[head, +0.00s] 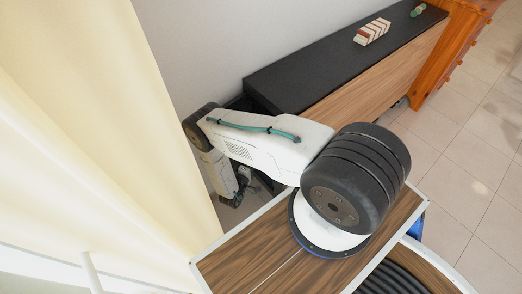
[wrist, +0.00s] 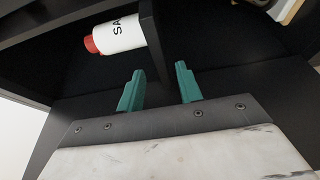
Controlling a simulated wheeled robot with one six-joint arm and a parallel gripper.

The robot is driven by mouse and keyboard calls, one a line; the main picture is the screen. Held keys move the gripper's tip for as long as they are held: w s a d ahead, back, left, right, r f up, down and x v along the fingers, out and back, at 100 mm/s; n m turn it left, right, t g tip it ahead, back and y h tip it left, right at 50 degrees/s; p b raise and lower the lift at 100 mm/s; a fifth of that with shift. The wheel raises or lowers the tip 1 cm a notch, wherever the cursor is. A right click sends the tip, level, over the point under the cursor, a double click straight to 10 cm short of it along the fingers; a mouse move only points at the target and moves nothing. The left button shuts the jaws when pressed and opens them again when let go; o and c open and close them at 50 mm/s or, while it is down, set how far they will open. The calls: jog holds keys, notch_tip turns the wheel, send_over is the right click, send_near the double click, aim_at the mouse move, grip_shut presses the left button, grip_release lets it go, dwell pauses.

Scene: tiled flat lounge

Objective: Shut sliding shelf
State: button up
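In the wrist view, my gripper (wrist: 158,67) has its two green fingers apart, with nothing clearly held between them. A dark upright panel (wrist: 152,40) runs down from the top edge and its lower end is between or just beyond the fingertips; I cannot tell whether they touch it. It stands in a dark shelf interior (wrist: 230,50), and I cannot tell which board is the sliding shelf. In the head view, the black-topped cabinet (head: 300,75) with a wood-grain side stands behind my arm. My gripper's fingers are not clear there, low beside the cabinet's near end.
A white container with a red cap (wrist: 118,35) is left of the panel. A striped block (head: 371,32) and green items (head: 418,10) sit on the cabinet top. An orange wooden chest (head: 455,45) stands behind. A cream curtain (head: 100,120) hangs left. Tiled floor (head: 470,150) is open at right.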

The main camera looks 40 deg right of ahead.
jog(key=x, duration=0.7)
grip_shut()
